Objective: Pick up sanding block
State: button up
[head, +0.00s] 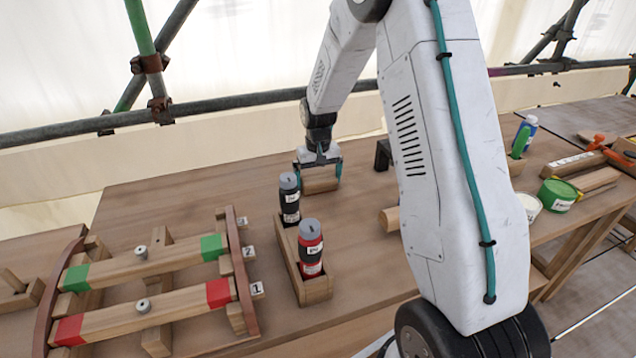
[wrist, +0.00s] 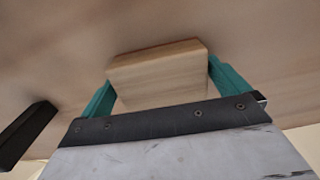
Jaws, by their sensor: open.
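The sanding block (head: 320,185) is a light wooden block lying on the workbench behind the two bottles in the head view. In the wrist view the block (wrist: 158,75) sits between the two teal fingers. My gripper (head: 319,170) is open and low over the block, with one finger on each side of it. In the wrist view, the fingers of my gripper (wrist: 160,85) flank the block's left and right ends. The right finger looks very close to the block; I cannot tell whether either finger touches it.
A wooden holder (head: 318,290) with a black bottle (head: 289,200) and a red bottle (head: 311,250) stands in front of the gripper. A rack (head: 240,270) with painted wooden bars is at left. A dark bracket (head: 383,154) stands right of the gripper; it also shows in the wrist view (wrist: 28,128).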

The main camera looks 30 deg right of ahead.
aim_at(318, 176)
jog(key=c, duration=0.8)
jog(key=shift+o, duration=0.2)
jog(key=shift+r, duration=0.1)
jog(key=shift+r, duration=0.6)
notch_tip(318, 176, up, 2)
jog(key=shift+r, duration=0.2)
jog(key=s, duration=0.5)
jog(key=s+a, duration=0.1)
jog(key=s, duration=0.4)
jog(key=s+r, duration=0.1)
jog(key=s, duration=0.5)
jog(key=shift+a+r, duration=0.1)
jog(key=shift+a, duration=0.25)
